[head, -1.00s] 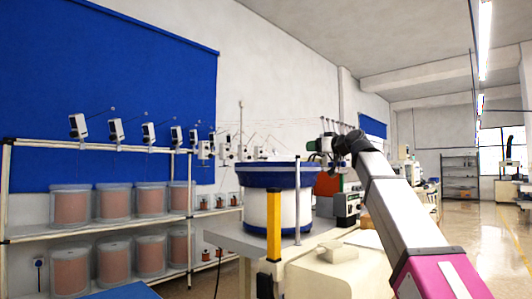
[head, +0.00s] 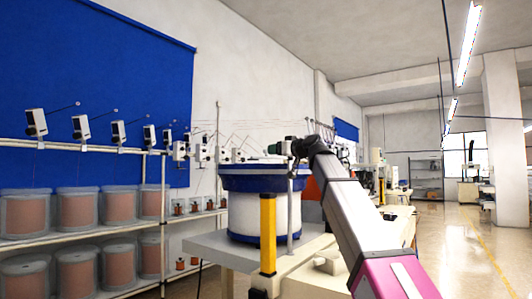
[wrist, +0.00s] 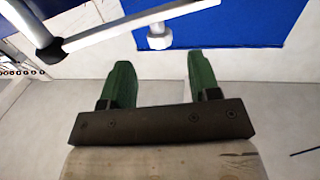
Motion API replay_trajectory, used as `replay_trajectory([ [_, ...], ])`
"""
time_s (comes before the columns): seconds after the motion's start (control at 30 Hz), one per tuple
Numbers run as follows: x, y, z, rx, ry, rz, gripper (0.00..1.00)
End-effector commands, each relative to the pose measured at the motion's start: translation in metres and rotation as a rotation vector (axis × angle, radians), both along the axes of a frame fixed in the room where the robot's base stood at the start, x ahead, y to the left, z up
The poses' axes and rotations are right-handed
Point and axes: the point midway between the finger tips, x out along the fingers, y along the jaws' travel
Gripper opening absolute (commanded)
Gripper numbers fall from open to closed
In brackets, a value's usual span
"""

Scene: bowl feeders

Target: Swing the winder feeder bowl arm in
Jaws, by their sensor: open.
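The winder feeder bowl (head: 262,207), white with blue bands at top and bottom, stands on a grey table in the head view. A thin grey post (head: 290,215) rises in front of it, beside a yellow post (head: 268,235). My arm reaches from the lower right to above the bowl's right side; I cannot make out the fingertips there. In the wrist view my gripper (wrist: 160,80) has two green fingers wide apart with nothing between them. A pale bar (wrist: 140,25) with a dark collar crosses beyond the fingertips, apart from them. I cannot tell whether it is the bowl arm.
A shelf rack (head: 150,220) with several copper-coloured spools in clear containers stands on the left, with white devices along its top. A blue panel (head: 100,80) hangs behind. A beige block (head: 318,280) sits right of the yellow post. Open floor (head: 455,240) lies on the right.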

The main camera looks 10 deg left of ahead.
Motion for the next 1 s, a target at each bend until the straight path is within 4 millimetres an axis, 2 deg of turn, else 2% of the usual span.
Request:
replay_trajectory([
  [0.03, 0.007, 0.01, 0.001, -0.001, 0.001, 0.002, 0.56],
  [0.3, 0.031, 0.047, 0.001, 0.0, 0.0, 0.0, 0.56],
  [0.47, 0.035, 0.055, 0.001, -0.001, -0.001, -0.001, 0.56],
  [0.7, 0.035, 0.055, 0.0, -0.001, -0.001, -0.001, 0.56],
  [0.87, 0.035, 0.055, 0.0, -0.001, -0.001, -0.001, 0.04],
  [0.9, 0.035, 0.055, 0.0, -0.001, -0.001, -0.001, 0.0],
  [1.0, 0.035, 0.055, 0.0, -0.001, -0.001, -0.001, 0.0],
])
